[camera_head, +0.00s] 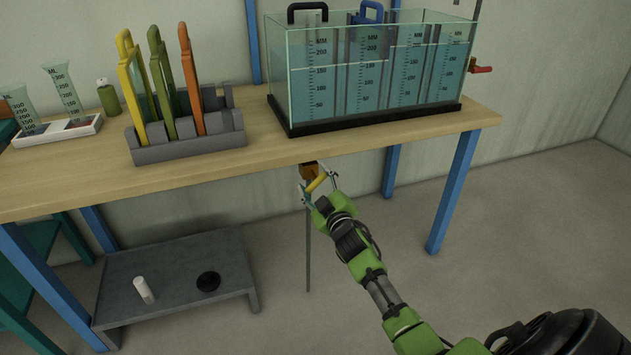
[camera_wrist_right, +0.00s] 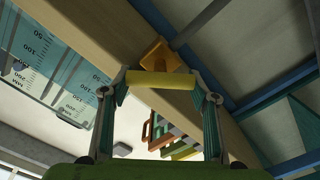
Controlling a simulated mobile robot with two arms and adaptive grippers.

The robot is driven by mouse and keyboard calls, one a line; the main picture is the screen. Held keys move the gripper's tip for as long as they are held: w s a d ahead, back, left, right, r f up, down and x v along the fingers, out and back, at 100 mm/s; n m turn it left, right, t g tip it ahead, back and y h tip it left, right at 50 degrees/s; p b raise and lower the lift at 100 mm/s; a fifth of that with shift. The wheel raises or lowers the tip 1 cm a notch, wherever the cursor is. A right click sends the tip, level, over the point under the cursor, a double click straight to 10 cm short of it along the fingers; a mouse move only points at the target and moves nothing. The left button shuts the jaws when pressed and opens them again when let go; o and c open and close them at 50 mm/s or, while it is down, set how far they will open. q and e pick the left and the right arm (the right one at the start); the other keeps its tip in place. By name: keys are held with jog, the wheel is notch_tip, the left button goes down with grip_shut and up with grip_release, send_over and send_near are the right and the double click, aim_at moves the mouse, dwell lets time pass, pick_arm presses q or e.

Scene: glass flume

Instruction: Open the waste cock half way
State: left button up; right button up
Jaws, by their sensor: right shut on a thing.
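The waste cock (camera_head: 309,168) is a brass-coloured body at the front edge of the bench, with a thin grey pipe (camera_head: 308,250) running down below it. Its yellow lever (camera_head: 316,182) slants in the head view. In the right wrist view, the lever (camera_wrist_right: 160,81) lies across the picture in front of the brass body (camera_wrist_right: 158,58). My right gripper (camera_head: 320,185) is shut on the lever, with one finger at each end of it in the wrist view. The fingers partly hide the cock in the head view. My left gripper is not in view.
The glass flume tank (camera_head: 375,120) with water and gates stands on the bench (camera_head: 270,160) above. A grey rack (camera_head: 190,150) of coloured gates and a white tray (camera_head: 60,133) with beakers stand left. A low grey shelf (camera_head: 180,270) sits underneath. Floor at right is clear.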

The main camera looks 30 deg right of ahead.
jog(key=o, duration=1.1)
jog(key=v, duration=1.2)
